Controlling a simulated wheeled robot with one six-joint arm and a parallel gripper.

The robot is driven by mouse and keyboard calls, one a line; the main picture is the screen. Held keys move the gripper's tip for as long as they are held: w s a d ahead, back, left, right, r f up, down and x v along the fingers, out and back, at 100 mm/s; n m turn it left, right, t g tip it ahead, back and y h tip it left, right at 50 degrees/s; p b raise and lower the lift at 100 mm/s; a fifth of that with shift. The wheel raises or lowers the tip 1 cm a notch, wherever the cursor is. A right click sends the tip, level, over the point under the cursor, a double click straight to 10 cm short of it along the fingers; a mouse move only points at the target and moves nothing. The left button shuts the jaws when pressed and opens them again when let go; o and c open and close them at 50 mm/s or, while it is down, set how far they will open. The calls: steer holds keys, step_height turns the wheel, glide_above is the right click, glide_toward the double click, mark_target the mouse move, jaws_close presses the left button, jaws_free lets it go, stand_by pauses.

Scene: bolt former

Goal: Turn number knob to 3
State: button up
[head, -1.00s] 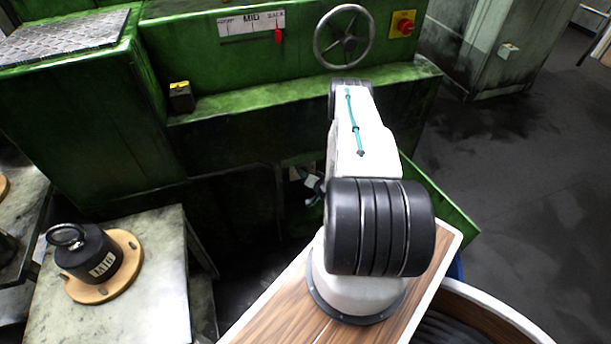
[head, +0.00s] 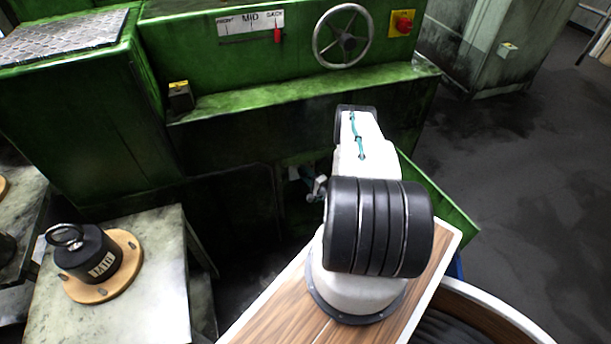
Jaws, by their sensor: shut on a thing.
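My arm reaches forward and down toward a dark recess low in the front of the green machine (head: 110,140). A small part of my gripper (head: 317,188) shows at the recess, just left of my arm, and the rest is hidden behind the arm. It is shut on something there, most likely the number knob. The knob, its numbers and its pointer cannot be made out, so its setting cannot be read.
Above are a FRONT/MID/BACK scale with a red pointer (head: 278,35), a handwheel (head: 342,36) and a red stop button (head: 403,24). A ledge (head: 290,92) juts out below them. A black weight (head: 88,254) stands on a bench at left. The right floor is clear.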

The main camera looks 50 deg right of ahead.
steer(key=shift+f+m+t, duration=0.1)
steer(key=shift+m+t, duration=0.2)
steer(key=shift+m, duration=0.6)
steer(key=shift+h, duration=0.3)
steer(key=o, duration=1)
steer(key=shift+c, duration=0.2)
steer(key=v, duration=0.7)
steer(key=shift+s, duration=0.3)
steer(key=shift+a+f, duration=0.1)
steer(key=shift+a, duration=0.05)
